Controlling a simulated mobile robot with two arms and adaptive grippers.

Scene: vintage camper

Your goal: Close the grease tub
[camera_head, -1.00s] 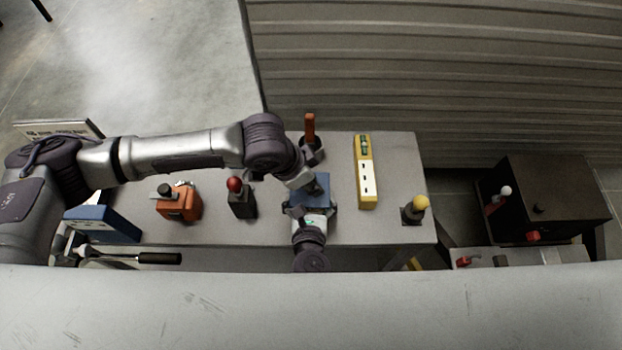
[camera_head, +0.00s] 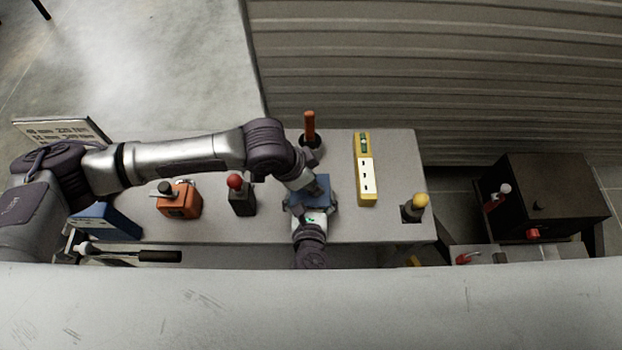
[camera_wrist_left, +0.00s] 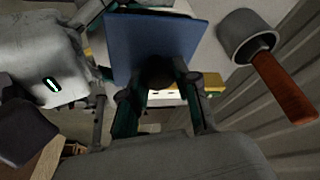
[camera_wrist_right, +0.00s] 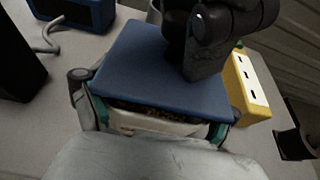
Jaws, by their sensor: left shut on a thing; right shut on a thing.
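The grease tub has a flat blue lid (camera_head: 322,184), which also shows in the right wrist view (camera_wrist_right: 165,75). Its pale body (camera_wrist_right: 160,124) is under the lid, with a narrow dark, brownish gap at the near edge. My left gripper (camera_head: 316,189) is above the lid, shut on its dark round knob (camera_wrist_left: 160,71). My right gripper (camera_head: 309,208) is at the tub's near side, its fingers on both sides of the body in the right wrist view (camera_wrist_right: 156,118). It is shut on the body. The lid's far side is partly hidden by the left gripper.
A pot with a red-brown handle (camera_head: 310,128) stands behind the tub. A yellow power strip (camera_head: 366,180) lies to the right, with a yellow-knobbed lever (camera_head: 418,205) beyond. A red-knobbed lever (camera_head: 240,195) and an orange device (camera_head: 178,201) stand left. The grey tabletop (camera_head: 392,160) has bare patches.

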